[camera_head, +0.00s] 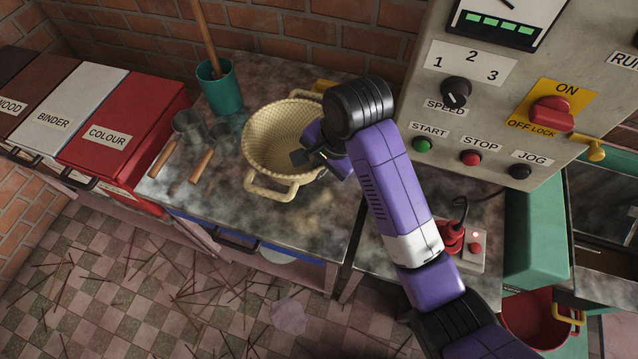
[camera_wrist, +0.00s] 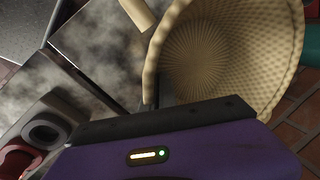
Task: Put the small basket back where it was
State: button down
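The small basket (camera_head: 262,150) is cream and woven, with a loop handle at the front and another at the back. In the head view it is at the mottled worktop (camera_head: 318,222), opening upward; whether its base touches the top is hidden. My gripper (camera_head: 303,157) is at its right side, with a dark finger over the opening. In the wrist view the basket (camera_wrist: 215,55) fills the upper right, and a dark fingertip (camera_wrist: 155,93) shows beside its rim. The other finger is hidden, so a grip on the rim is unclear.
A teal pot (camera_head: 220,90) with a wooden stick stands behind left. Wooden-handled scoops (camera_head: 190,140) lie left of the basket. Labelled bins (camera_head: 115,130) stand further left. A control panel (camera_head: 500,95) rises at right. The worktop's front is clear.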

jog(key=shift+f, duration=3.35)
jog(key=c, duration=1.7)
grip_release()
jog(key=shift+f, duration=0.1)
jog(key=v, duration=1.2)
jog(key=shift+p, duration=0.3)
